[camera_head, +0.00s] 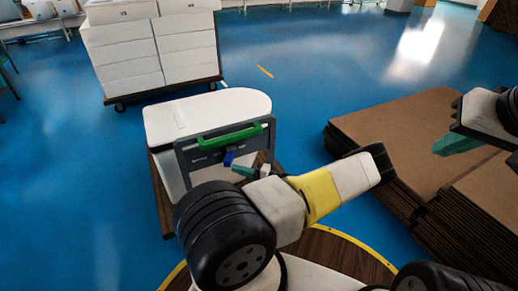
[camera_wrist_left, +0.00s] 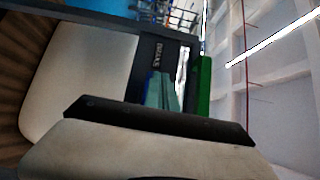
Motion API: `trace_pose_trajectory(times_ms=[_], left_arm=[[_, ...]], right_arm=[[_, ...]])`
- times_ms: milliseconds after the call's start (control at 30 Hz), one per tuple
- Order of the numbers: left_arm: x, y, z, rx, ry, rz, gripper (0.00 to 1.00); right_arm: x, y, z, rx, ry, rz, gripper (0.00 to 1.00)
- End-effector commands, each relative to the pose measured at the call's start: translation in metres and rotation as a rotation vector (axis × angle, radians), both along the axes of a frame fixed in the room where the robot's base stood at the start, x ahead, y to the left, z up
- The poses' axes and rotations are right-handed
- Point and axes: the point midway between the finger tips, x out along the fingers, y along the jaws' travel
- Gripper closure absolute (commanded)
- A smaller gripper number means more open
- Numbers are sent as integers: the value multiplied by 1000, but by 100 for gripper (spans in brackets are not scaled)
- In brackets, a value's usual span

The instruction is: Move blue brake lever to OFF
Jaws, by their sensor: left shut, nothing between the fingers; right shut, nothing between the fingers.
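The blue brake lever (camera_head: 229,158) sits on the dark panel (camera_head: 190,156) of a cart, below a green handle bar (camera_head: 232,137). My left gripper (camera_head: 242,171) is shut and empty, its teal fingertips just right of and below the lever. I cannot tell whether they touch it. In the left wrist view the teal fingers (camera_wrist_left: 162,93) point at the panel beside the green handle (camera_wrist_left: 204,88), largely covering the lever. A small label (camera_wrist_left: 157,52) is on the panel there. My right gripper (camera_head: 458,143) is shut and empty, over the brown boards at the right.
The cart carries a white toilet-like load (camera_head: 205,112). Stacked brown boards (camera_head: 395,135) stand at the right. Another cart with white boxes (camera_head: 150,50) stands behind. The blue floor (camera_head: 290,80) is clear between them.

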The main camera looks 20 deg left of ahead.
Motion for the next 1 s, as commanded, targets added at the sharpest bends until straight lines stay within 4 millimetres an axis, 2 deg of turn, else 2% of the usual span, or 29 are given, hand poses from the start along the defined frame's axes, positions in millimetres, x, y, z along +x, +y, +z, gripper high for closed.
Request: trace_pose_trajectory(times_ms=[67,300,500,700,1000], left_arm=[[7,-12,-1,-5,-5,-7,100],[-43,-40,0,-4,-1,-12,100],[-70,-55,0,-5,-3,-12,100],[-79,-60,0,-6,-4,-11,100],[-79,-60,0,-7,-4,-12,100]], right_arm=[[0,0,0,0,0,0,100],[0,0,0,0,0,0,100],[0,0,0,0,0,0,100],[0,0,0,0,0,0,100],[0,0,0,0,0,0,100]])
